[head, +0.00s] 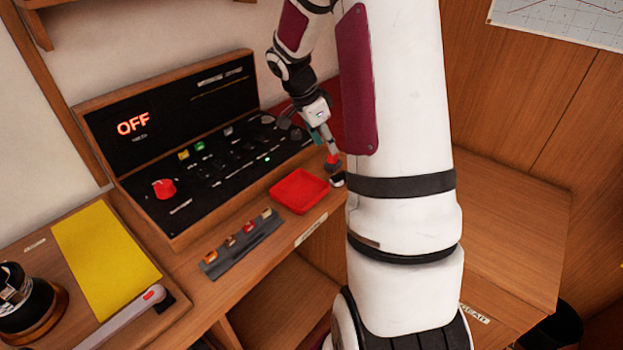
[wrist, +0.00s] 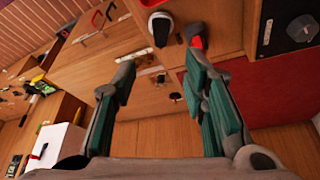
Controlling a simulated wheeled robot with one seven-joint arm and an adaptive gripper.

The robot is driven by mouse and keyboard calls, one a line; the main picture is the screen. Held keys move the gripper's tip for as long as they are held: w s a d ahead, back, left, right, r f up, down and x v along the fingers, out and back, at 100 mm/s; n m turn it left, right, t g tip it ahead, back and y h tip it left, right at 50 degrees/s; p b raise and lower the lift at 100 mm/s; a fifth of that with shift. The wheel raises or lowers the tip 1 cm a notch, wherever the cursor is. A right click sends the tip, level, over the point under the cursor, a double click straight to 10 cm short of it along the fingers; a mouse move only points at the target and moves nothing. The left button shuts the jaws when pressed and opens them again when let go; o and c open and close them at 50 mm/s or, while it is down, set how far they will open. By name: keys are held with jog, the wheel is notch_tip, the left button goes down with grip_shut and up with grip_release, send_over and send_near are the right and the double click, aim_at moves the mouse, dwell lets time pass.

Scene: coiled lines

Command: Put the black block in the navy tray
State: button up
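My gripper (head: 326,143) is low over the right end of the desk, partly beside my own arm in the head view. In the wrist view its green-padded fingers (wrist: 163,78) stand wide apart with nothing between them. A small black object (head: 338,179) lies at the desk edge just below the gripper. In the wrist view a black and white object (wrist: 160,30) shows beyond the fingertips; I cannot tell whether either is the black block. A red piece (head: 332,160) is by the fingertips, partly hidden behind the right finger in the wrist view. I see no tray that is clearly navy.
A red tray (head: 299,191) is just left of the gripper. A dark rack (head: 232,256) holds several small coloured pieces. A black control panel (head: 215,165) stands behind them. A yellow sheet (head: 103,262) and a lamp-like object (head: 25,305) are at the left.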

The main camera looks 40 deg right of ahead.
send_over(332, 180)
notch_tip(332, 180, down, 7)
jog(key=shift+f+p, duration=0.1)
jog(key=shift+p, duration=0.3)
jog(key=shift+d+p+x, duration=0.2)
jog(key=shift+p+x, duration=0.45)
jog(key=shift+x, duration=2.5)
grip_shut()
